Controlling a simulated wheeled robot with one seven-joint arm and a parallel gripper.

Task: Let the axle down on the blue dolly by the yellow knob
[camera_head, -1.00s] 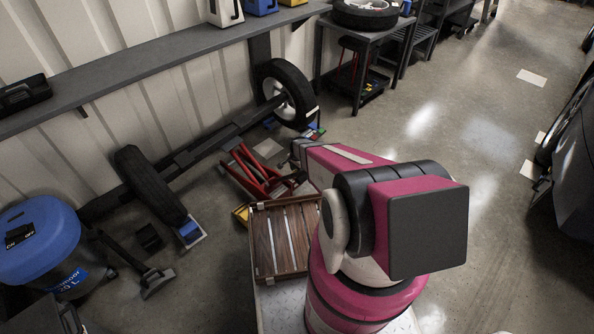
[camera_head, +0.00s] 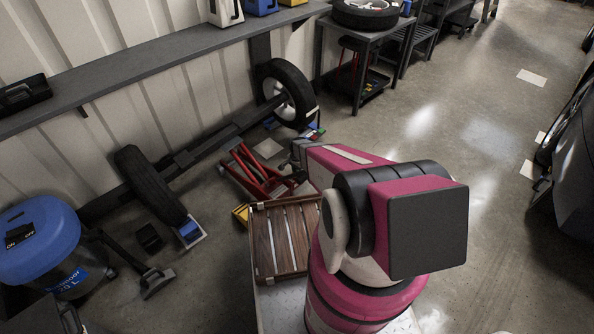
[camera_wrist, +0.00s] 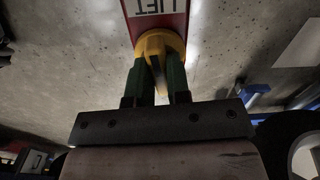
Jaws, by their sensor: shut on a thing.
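The axle (camera_head: 217,143) is a long dark beam along the wall with a black wheel at each end. The right wheel (camera_head: 268,82) leans against the wall side; the left wheel (camera_head: 148,183) stands with its lower end at a small blue dolly (camera_head: 188,231). More blue shows under the right wheel (camera_head: 313,130). A red jack (camera_head: 262,187) stands below the middle of the axle. In the wrist view my gripper (camera_wrist: 160,66) has its green fingers shut on the yellow knob (camera_wrist: 158,43), at the end of a red part labelled LIFT (camera_wrist: 155,17). My arm hides the gripper from the head view.
A slatted wooden crate (camera_head: 284,238) is in front of the jack. A blue vacuum (camera_head: 40,235) and its floor nozzle (camera_head: 157,280) stand at the left. A shelf (camera_head: 150,62) runs along the wall.

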